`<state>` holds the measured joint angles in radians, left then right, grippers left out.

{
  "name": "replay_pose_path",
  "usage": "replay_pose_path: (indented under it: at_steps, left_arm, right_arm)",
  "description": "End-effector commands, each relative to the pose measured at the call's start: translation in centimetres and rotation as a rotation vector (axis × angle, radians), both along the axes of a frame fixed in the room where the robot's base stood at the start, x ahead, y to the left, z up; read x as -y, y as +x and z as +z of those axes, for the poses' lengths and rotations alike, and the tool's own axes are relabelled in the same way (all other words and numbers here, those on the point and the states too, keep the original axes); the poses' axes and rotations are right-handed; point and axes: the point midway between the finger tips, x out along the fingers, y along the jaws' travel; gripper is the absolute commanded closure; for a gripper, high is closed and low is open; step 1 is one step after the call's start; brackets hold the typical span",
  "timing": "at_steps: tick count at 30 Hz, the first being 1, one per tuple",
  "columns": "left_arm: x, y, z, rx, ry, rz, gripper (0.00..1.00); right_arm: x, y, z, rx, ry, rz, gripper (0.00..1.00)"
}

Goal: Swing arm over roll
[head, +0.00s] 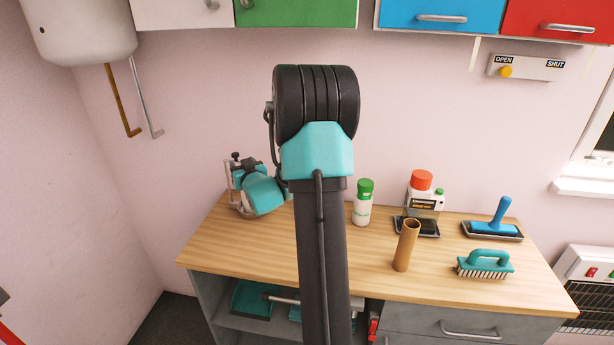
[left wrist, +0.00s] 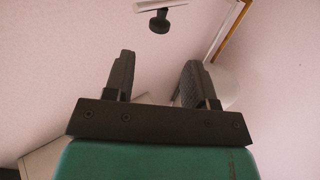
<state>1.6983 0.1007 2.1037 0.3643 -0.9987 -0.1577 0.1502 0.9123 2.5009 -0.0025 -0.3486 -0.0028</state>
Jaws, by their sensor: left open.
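The roll, a brown cardboard tube (head: 406,246), stands upright on the wooden counter, right of the middle in the head view. My left arm rises in front of the counter at the picture's centre, left of the roll and apart from it. Its teal wrist end shows low over the counter's left end. My left gripper (left wrist: 155,68) is open and empty in the left wrist view, with the wall behind its fingers. The roll is not in the left wrist view. My right gripper is not in view.
On the counter (head: 365,277) stand a green-capped bottle (head: 363,203), a red-capped container (head: 422,190), a blue-handled tool in a tray (head: 500,215) and a teal brush (head: 486,263). A white boiler (head: 80,30) hangs at left; cupboards (head: 440,15) hang above.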

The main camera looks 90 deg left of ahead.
Motion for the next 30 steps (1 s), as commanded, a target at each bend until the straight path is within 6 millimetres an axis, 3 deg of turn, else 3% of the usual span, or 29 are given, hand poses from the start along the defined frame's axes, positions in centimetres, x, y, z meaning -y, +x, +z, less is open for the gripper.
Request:
replay_pose_path:
  at_steps: [12,25,30]
  left_arm:
    - [6.7,3.1,0.0,0.000,0.000,-0.002,0.49]
    - [7.7,3.5,0.0,0.000,0.000,0.000,0.49]
    - [7.4,4.1,-0.1,0.012,0.005,-0.008,0.65]
  right_arm:
    - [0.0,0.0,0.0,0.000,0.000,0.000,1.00]
    - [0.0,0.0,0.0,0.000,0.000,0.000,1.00]
    - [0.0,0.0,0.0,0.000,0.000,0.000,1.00]
